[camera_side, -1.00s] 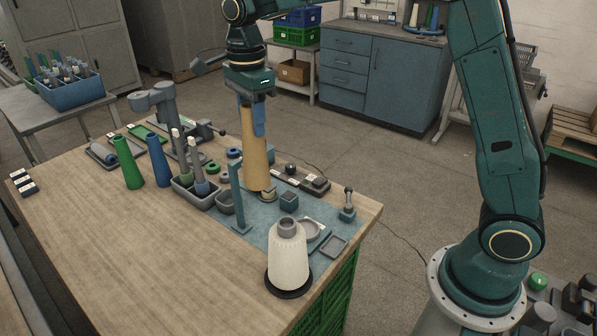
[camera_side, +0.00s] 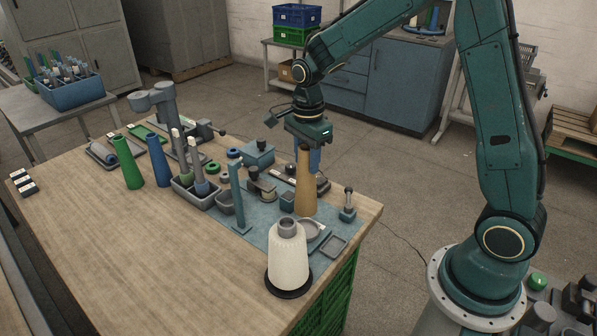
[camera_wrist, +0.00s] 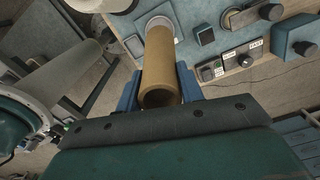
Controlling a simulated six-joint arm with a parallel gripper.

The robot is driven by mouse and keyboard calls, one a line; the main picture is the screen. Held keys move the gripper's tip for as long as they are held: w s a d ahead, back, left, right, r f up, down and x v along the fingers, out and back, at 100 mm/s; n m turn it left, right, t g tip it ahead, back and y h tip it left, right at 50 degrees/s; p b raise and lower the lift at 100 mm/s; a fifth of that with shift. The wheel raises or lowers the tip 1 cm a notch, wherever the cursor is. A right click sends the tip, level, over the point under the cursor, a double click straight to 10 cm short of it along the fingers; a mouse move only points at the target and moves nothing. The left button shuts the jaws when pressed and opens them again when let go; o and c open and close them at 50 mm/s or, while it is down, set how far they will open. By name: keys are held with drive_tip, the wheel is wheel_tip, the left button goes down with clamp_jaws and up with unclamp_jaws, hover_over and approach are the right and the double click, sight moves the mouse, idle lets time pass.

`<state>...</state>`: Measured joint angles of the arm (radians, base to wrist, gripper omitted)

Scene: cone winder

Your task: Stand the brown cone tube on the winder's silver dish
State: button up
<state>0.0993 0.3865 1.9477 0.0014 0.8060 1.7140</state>
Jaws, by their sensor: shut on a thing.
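The brown cone tube (camera_side: 305,185) is upright in my gripper (camera_side: 308,150), wide end down in the side view. My gripper is shut on its upper part; in the wrist view the tube (camera_wrist: 160,60) sits between the blue fingers (camera_wrist: 160,88). The silver dish (camera_side: 312,229) lies on the blue mat, just in front of and below the tube's lower end in the side view. In the wrist view the tube's far end covers part of the dish. A small gap seems to show, but whether they touch is unclear.
A white yarn cone (camera_side: 288,258) stands close in front of the dish. A grey square tray (camera_side: 334,246), a small blue block (camera_side: 288,200) and a knobbed post (camera_side: 348,205) are nearby. A tall blue post (camera_side: 238,198) stands left. The table's right edge is close.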

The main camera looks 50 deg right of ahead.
sight(306, 183)
drive_tip(key=shift+f, duration=0.1)
drive_tip(key=shift+f, duration=3.8)
idle(1.0)
drive_tip(key=o, duration=1)
drive_tip(key=shift+r, duration=0.15)
